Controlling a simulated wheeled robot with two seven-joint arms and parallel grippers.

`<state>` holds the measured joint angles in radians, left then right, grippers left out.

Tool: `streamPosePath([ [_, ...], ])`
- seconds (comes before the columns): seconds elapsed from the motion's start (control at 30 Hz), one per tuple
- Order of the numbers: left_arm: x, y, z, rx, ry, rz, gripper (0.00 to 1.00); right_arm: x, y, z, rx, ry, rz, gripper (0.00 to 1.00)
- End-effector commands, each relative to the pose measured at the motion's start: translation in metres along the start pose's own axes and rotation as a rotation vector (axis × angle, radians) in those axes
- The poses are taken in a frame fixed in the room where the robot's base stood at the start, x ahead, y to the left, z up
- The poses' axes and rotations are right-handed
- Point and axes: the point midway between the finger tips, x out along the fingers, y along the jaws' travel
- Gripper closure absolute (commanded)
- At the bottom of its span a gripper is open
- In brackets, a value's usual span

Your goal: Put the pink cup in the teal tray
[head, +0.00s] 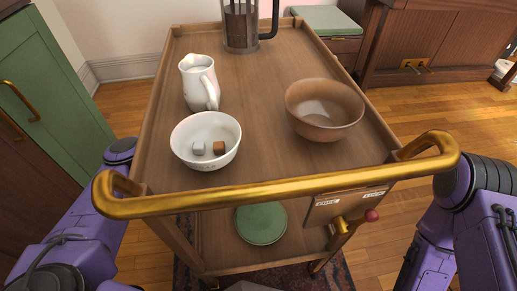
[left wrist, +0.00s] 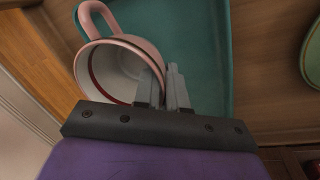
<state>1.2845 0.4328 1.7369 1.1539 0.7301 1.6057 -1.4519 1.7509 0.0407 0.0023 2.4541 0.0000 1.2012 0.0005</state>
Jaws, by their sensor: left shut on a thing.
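The pink cup (left wrist: 97,75), pink outside with a white inside, shows in the left wrist view, its open mouth facing the camera and its handle at the top left. My left gripper (left wrist: 176,88) is shut on the cup's wall at its right side. The teal tray (left wrist: 205,35) lies behind the cup and fingers, and the cup overlaps its left part. I cannot tell whether the cup touches the tray. Cup, tray and left gripper are all hidden in the head view, where only my arms show. My right gripper is not in view.
The wooden cart's top (head: 250,90) holds a white jug (head: 198,84), a white bowl (head: 190,132) with small cubes, a brown bowl (head: 324,108) and a French press (head: 240,25). A gold handle (head: 275,195) crosses its front. A green plate (head: 261,224) lies on the lower shelf.

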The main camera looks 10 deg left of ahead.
Motion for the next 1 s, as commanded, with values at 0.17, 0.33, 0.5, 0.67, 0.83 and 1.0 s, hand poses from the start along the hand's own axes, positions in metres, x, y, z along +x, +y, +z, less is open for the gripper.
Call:
streamPosePath([
  [0.17, 0.003, 0.013, -0.007, -0.002, -0.001, 0.000, 1.00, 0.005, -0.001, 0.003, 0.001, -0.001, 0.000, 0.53],
  [0.33, 0.037, 0.005, -0.007, -0.001, -0.003, -0.003, 1.00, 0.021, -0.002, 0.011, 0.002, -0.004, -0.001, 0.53],
  [0.5, 0.036, 0.006, -0.008, 0.000, 0.000, 0.000, 1.00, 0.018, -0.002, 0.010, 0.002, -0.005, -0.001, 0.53],
  [0.67, 0.038, 0.006, -0.008, 0.000, 0.000, 0.001, 1.00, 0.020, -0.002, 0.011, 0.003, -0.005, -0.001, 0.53],
  [0.83, 0.038, 0.006, -0.008, 0.000, 0.000, 0.000, 0.64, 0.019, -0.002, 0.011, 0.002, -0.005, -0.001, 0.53],
  [1.0, 0.038, 0.006, -0.008, 0.000, 0.000, 0.000, 0.64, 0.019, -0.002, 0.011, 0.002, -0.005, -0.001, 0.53],
])
